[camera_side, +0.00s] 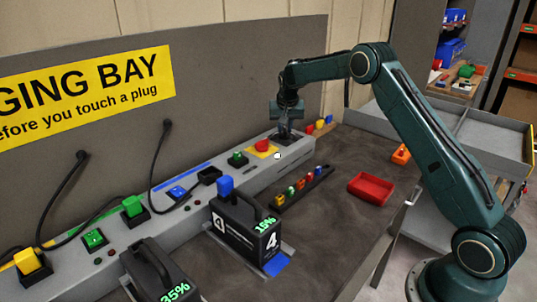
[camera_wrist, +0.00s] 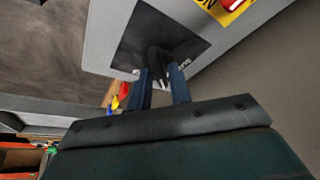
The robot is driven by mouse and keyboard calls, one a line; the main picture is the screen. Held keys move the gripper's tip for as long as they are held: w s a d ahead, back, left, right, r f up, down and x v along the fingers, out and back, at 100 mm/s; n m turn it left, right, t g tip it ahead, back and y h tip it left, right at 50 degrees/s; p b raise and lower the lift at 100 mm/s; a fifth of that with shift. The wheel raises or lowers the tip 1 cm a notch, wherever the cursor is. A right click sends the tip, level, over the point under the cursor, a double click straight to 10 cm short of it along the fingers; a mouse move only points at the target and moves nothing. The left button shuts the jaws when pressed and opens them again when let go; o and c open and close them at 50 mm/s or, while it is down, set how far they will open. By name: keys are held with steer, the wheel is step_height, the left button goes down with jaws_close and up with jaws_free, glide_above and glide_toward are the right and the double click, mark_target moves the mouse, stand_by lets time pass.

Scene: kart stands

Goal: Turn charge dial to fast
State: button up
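The charge dial is a black knob (camera_wrist: 155,58) on a dark square plate with pale lettering (camera_wrist: 135,45), most of which is too small or hidden to read. My gripper (camera_wrist: 162,76) is at the dial, with its two blue fingers apart and the knob between their tips. I cannot tell whether the fingers press on the knob. In the side view, my gripper (camera_side: 284,136) points down at the far end of the grey console (camera_side: 230,180). It hides the dial there, so the dial's setting cannot be read.
A red button on a yellow plate (camera_side: 263,148) sits on the console close beside my gripper. Green, blue and yellow plugs line the console to the left. A black battery marked 4 (camera_side: 245,232) stands in front. A red tray (camera_side: 370,188) and a rack of small coloured pieces (camera_side: 302,188) lie on the bench.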

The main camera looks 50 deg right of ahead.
jaws_close()
steer(key=shift+a+m, duration=0.1)
steer(key=shift+m, duration=0.4)
steer(key=m+g, duration=0.1)
steer(key=m, duration=0.1)
steer(key=shift+w+m+h, duration=0.15)
steer(key=shift+m+h, duration=0.25)
steer(key=shift+m+g, duration=0.6)
steer(key=shift+m, duration=1.3)
steer(key=shift+o, duration=1.9)
jaws_free()
steer(key=shift+a+r, duration=0.1)
steer(key=shift+r, duration=0.1)
